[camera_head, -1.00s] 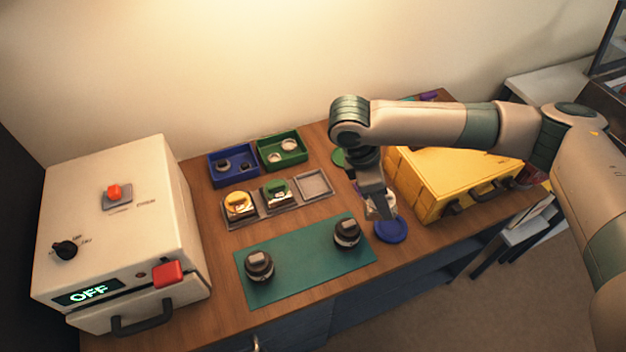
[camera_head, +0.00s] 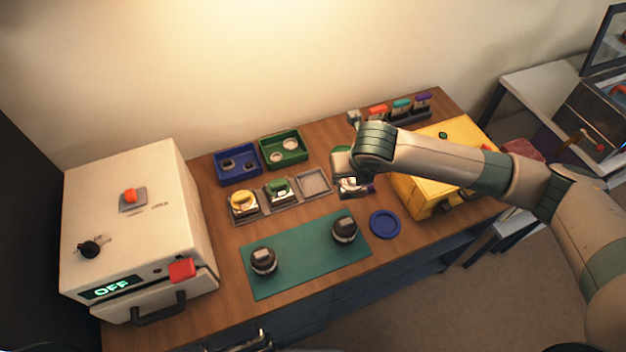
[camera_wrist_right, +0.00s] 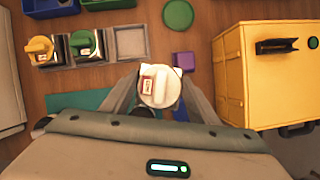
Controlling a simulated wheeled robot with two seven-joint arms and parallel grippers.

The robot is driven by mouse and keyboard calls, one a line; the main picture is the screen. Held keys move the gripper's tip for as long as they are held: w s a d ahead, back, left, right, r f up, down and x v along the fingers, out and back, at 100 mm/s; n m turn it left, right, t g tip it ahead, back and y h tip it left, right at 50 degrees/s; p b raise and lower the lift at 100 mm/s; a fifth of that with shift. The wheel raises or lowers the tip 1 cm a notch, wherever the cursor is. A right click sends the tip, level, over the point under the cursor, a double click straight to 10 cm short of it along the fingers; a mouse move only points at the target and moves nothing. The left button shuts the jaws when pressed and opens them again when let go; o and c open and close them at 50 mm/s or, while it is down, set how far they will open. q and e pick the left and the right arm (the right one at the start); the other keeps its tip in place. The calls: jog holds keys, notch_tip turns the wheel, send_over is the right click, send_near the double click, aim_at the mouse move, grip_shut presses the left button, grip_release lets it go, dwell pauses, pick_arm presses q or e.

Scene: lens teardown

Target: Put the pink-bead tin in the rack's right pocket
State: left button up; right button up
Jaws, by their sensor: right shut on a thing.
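The pink-bead tin (camera_wrist_right: 158,85) has a white round lid with a raised grip and a small label. My right gripper (camera_wrist_right: 158,98) is shut on it, a finger on each side, in the right wrist view. In the head view my wrist hides most of the gripper and tin. The rack (camera_head: 263,205) has three pockets in a row. A yellow-topped tin (camera_head: 243,203) fills its left pocket and a green-topped tin (camera_head: 279,190) its middle one. The right pocket (camera_head: 313,183) is empty; the held tin is to its right. My left gripper is not in view.
Blue (camera_head: 237,178) and green (camera_head: 292,136) trays stand behind the rack. A green mat (camera_head: 300,262) with two dark lens parts lies in front. A blue disc (camera_head: 385,224) and a yellow case (camera_head: 410,196) are at right; a white machine (camera_head: 135,235) is at left.

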jog(key=shift+w+a+r+n+y+p, duration=0.2)
jog(key=shift+a+n+y, duration=0.1)
jog(key=shift+n, duration=0.45)
jog(key=shift+w+a+r+n+y+p, duration=0.15)
jog(key=shift+n+y, duration=0.15)
jog(key=shift+n, duration=0.45)
jog(key=shift+f, duration=0.2)
jog(key=shift+w+a+f+b, duration=0.25)
jog(key=shift+a+f+b, duration=0.15)
jog(key=shift+b, duration=0.25)
jog(key=w+a+f+b, duration=0.2)
jog(key=b, duration=0.1)
jog(key=w+a+f+b, duration=0.2)
jog(key=a+b, duration=0.1)
jog(key=b, duration=0.1)
jog(key=w+a+f+b, duration=0.2)
jog(key=b, duration=0.1)
jog(key=shift+w+a, duration=0.15)
jog(key=shift+w, duration=0.2)
jog(key=shift+w+a+b, duration=0.25)
jog(key=shift+b, duration=0.2)
jog(key=b, duration=0.4)
send_over(313, 184)
notch_tip(313, 184, down, 4)
jog(key=shift+f, duration=0.1)
